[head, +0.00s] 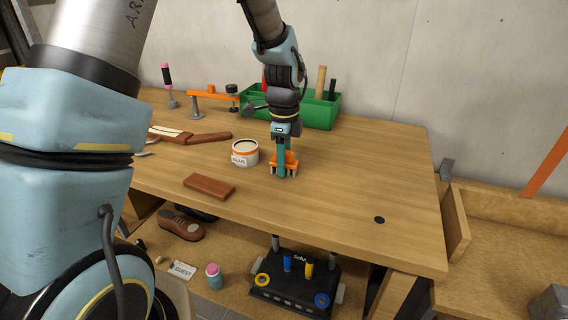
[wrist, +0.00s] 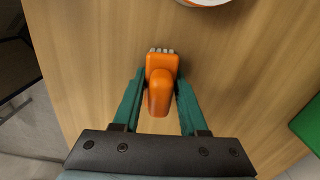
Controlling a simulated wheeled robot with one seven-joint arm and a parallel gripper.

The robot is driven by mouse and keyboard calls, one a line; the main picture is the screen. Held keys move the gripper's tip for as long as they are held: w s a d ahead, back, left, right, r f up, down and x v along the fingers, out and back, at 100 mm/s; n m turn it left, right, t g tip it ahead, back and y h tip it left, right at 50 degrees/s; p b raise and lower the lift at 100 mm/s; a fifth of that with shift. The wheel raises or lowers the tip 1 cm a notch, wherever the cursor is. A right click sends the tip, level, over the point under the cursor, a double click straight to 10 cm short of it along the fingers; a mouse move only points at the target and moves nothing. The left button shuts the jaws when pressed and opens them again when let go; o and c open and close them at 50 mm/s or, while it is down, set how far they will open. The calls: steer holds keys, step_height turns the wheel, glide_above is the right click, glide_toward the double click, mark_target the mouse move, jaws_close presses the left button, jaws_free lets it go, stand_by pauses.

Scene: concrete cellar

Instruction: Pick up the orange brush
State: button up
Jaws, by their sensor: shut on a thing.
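The orange brush (head: 291,164) is on the wooden workbench in the head view, partly hidden by my gripper. In the wrist view the orange brush (wrist: 160,84) sits between the two teal fingers, with pale bristles showing at its far end. My gripper (head: 283,172) points down at the bench, and its fingers (wrist: 160,95) are shut on the brush from both sides. Whether the brush touches the bench top or is just above it, I cannot tell.
A glue tub (head: 244,153) stands close left of the brush. A brown block (head: 209,186) lies nearer the front edge. A green tool box (head: 320,112) stands behind. The bench top (head: 370,170) to the right is clear apart from a dark round spot.

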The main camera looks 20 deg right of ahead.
jaws_close()
step_height(320, 180, up, 10)
steer(key=shift+b, duration=1.05)
steer(key=shift+o, duration=2)
jaws_free()
jaws_close()
